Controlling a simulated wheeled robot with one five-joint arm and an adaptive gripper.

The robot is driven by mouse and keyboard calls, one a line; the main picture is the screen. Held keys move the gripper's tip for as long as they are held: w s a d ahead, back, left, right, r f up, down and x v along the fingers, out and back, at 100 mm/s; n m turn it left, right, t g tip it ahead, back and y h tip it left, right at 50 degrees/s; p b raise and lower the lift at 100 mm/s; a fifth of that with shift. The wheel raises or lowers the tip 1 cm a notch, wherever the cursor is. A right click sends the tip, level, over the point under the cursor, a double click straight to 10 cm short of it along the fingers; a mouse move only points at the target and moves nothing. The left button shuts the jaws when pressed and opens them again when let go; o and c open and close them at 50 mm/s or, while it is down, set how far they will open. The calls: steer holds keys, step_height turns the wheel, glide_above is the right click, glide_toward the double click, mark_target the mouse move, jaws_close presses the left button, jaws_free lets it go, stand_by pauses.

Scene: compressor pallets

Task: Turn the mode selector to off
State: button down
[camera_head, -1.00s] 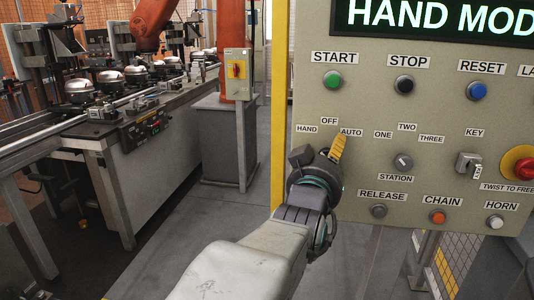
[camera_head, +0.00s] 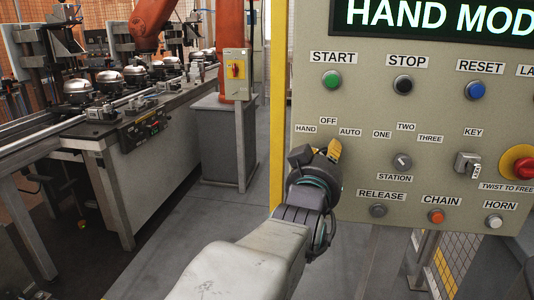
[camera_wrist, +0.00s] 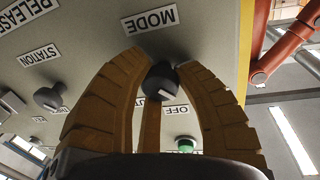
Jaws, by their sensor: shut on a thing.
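The mode selector (camera_wrist: 160,82) is a dark knob with a light mark on the control panel (camera_head: 365,100). In the wrist view it sits between the yellow fingers of my gripper (camera_wrist: 163,62), which is shut on it. The MODE label (camera_wrist: 149,20) is on one side of the knob and the OFF label (camera_wrist: 181,111) on the other. The exact setting of the knob is unclear. In the head view my gripper (camera_head: 333,149) is at the panel below the HAND, OFF and AUTO labels and hides the knob. The display (camera_head: 440,18) reads "HAND MOD", cut off at the edge.
The station selector (camera_head: 402,162), key switch (camera_head: 467,163), red stop button (camera_head: 519,163) and release button (camera_head: 378,210) are nearby on the panel. A yellow post (camera_head: 279,100) stands left of it. A conveyor line with compressors (camera_head: 78,91) stands at the far left.

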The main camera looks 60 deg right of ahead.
steer(key=shift+f+m+b, duration=0.2)
steer(key=shift+m+b, duration=0.4)
steer(key=shift+b, duration=0.3)
steer(key=m+b, duration=0.1)
steer(key=b, duration=0.2)
steer(key=shift+m+b, duration=0.3)
steer(key=shift+b, duration=0.55)
steer(key=shift+m+b, duration=0.3)
steer(key=shift+b, duration=0.65)
steer(key=shift+r+m+y+b, duration=0.3)
steer(key=shift+m+b, duration=0.1)
steer(key=shift+b, duration=0.25)
steer(key=c, duration=0.9)
jaws_free()
steer(key=shift+w, duration=0.1)
